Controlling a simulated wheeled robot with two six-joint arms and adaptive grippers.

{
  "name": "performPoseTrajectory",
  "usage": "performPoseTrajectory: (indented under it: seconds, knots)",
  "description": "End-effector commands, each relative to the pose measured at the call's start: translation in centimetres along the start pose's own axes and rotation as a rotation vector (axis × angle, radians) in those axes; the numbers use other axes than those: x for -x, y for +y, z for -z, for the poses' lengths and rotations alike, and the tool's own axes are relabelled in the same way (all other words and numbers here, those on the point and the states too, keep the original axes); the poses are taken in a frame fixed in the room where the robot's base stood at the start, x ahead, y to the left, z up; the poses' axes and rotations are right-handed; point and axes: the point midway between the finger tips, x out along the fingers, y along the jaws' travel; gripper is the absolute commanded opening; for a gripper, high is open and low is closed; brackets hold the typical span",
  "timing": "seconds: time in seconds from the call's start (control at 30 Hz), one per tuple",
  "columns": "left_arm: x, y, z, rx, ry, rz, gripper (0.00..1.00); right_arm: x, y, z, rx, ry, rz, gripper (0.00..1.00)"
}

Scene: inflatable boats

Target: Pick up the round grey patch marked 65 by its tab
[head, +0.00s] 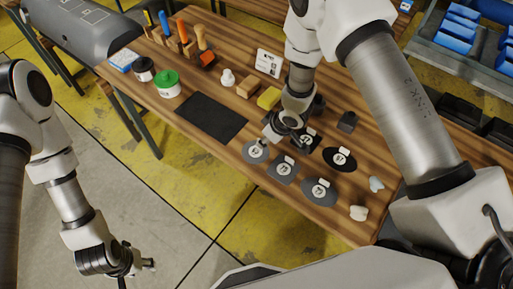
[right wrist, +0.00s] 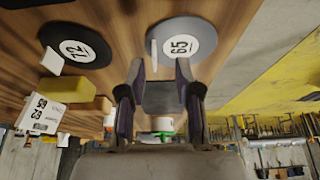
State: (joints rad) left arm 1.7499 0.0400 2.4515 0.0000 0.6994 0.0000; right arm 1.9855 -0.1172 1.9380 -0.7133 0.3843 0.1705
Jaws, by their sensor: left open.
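The round grey patch marked 65 (right wrist: 190,36) lies flat on the wooden table, with its pale tab (right wrist: 153,55) standing up at its left edge in the right wrist view. In the head view it appears to be the grey disc (head: 255,153) nearest the left table edge. My right gripper (right wrist: 158,78) is open and empty; its fingertips lie either side of the tab in the picture, and the remaining gap is hard to judge. In the head view, my right gripper (head: 272,133) is just above that patch. My left gripper (head: 140,266) is open, over the floor.
A dark patch marked 72 (right wrist: 77,44) lies beside it. A yellow block (head: 268,97), a black mat (head: 210,118) and a green-lidded tub (head: 167,83) are farther back.

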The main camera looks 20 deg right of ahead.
Motion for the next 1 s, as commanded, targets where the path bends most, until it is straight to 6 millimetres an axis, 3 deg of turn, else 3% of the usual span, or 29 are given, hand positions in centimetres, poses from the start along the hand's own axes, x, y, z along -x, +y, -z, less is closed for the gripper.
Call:
performPoseTrajectory:
  seconds: [0.13,0.33,0.43,0.83,1.0]
  knots:
    - [0.5,0.0,0.1,0.000,0.002,0.000,0.50,-1.9,0.0,0.0,-0.001,0.000,0.000,0.33]
    - [0.4,0.0,0.1,0.000,0.002,0.000,0.50,-2.0,0.0,0.0,-0.001,0.000,0.000,0.33]
    - [0.4,0.0,0.1,0.000,0.002,0.000,0.50,-2.0,0.0,0.0,-0.001,0.000,0.000,0.00]
    - [0.4,0.0,0.1,0.000,0.002,0.000,0.50,-2.0,0.0,0.0,-0.002,-0.001,0.000,0.00]
    - [1.3,0.0,0.1,0.000,0.002,0.000,0.50,-1.1,0.0,0.3,-0.001,-0.001,0.000,0.00]
